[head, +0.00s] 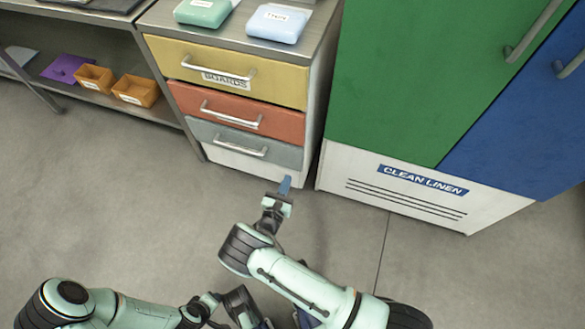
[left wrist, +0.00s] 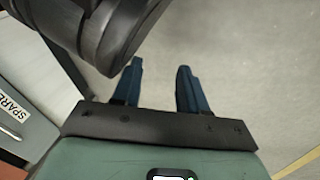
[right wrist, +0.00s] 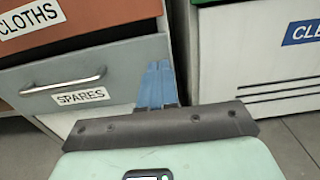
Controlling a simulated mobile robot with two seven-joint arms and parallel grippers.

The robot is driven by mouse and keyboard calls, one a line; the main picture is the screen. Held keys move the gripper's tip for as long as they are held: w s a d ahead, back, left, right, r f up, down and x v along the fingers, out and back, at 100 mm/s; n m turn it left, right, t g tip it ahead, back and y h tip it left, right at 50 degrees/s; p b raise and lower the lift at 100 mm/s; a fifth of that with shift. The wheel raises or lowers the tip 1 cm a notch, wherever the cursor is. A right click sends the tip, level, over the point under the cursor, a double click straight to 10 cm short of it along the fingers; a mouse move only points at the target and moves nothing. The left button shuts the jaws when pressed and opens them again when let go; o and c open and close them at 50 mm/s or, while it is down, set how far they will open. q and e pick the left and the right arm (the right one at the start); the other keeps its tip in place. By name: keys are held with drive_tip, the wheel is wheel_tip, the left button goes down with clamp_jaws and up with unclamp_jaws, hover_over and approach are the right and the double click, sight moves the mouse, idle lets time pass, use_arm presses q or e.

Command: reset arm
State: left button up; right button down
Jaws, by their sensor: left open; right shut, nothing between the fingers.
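My right gripper (head: 285,185) is shut and empty. It reaches forward over the floor, in front of the right side of the drawer unit, and its closed blue fingers (right wrist: 157,84) show in the right wrist view. My left gripper (left wrist: 160,88) is open and empty in the left wrist view, with its two blue fingers apart above the floor. In the head view the left arm comes in low at the left, and its fingers are hard to make out beside the right arm. A dark rounded arm part of mine shows close to the left fingers in the left wrist view.
The drawer unit has yellow (head: 215,72), red (head: 240,113) and grey (head: 246,144) drawers, all shut. The green and blue cabinet marked CLEAN LINEN (head: 422,180) stands to its right. Orange bins (head: 136,90) sit on a low shelf at left. The grey floor (head: 130,215) is clear.

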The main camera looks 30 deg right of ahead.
use_arm(q)
drive_tip(key=shift+w+d+r+t, duration=0.1)
drive_tip(key=shift+w+r+t, duration=0.2)
drive_tip(key=shift+w+r, duration=0.3)
use_arm(e)
drive_tip(key=shift+v, duration=1.7)
